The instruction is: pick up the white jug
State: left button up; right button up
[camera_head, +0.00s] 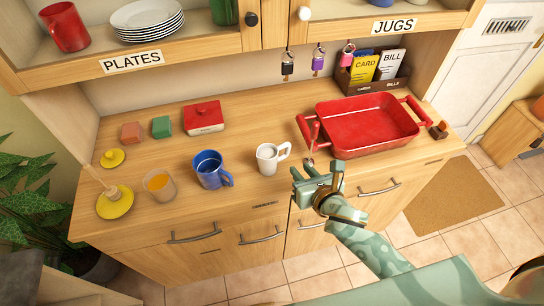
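The white jug (267,160) stands upright on the wooden counter near its front edge, in the middle of the head view. Its handle points to the right and back. My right gripper (317,172) is to the right of the jug at the counter's front edge, apart from it. My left gripper is not in view.
A blue mug (209,170) and a glass with orange contents (159,186) stand left of the jug. A large red tray (368,126) lies to the right, its left handle close to my gripper. A red box (203,117) sits behind. A shelf (205,48) overhangs the counter's back.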

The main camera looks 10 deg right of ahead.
aim_at(289, 152)
jog(key=b+x, duration=0.1)
jog(key=x, duration=0.4)
jog(key=shift+w+d+f, duration=0.15)
jog(key=shift+w+f, duration=0.1)
jog(key=shift+w, duration=0.4)
jog(key=x, duration=0.2)
jog(key=b+x, duration=0.1)
jog(key=x, duration=0.1)
jog(key=shift+w, duration=0.45)
grip_shut()
